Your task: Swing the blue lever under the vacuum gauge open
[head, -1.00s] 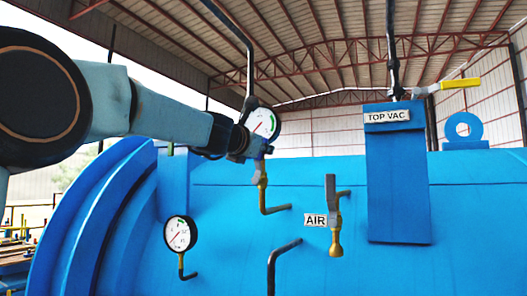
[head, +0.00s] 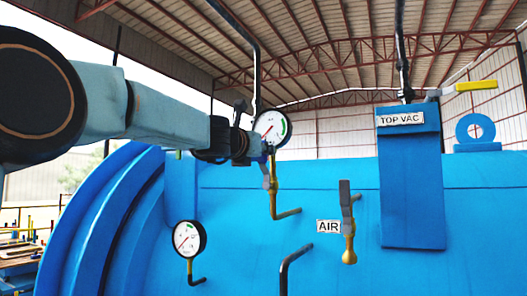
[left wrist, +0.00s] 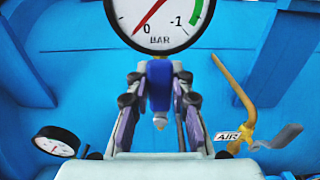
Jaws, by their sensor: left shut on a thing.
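The vacuum gauge (head: 271,127) is a round white dial with a green band, on a brass pipe (head: 273,195) on the blue vessel. It also shows large at the top of the left wrist view (left wrist: 160,18). The blue lever (left wrist: 159,85) is directly below the dial, between the fingers of my left gripper (left wrist: 160,100). My left gripper is shut on it. In the head view my left gripper (head: 262,155) is just left of and below the gauge and hides most of the lever. My right gripper is in neither view.
A second gauge (head: 189,239) is lower left on the vessel (head: 350,265). A grey-handled valve (head: 347,222) beside the AIR label (head: 328,226) is lower right. The TOP VAC box (head: 411,180) stands further right, with a yellow-handled valve (head: 476,86) above.

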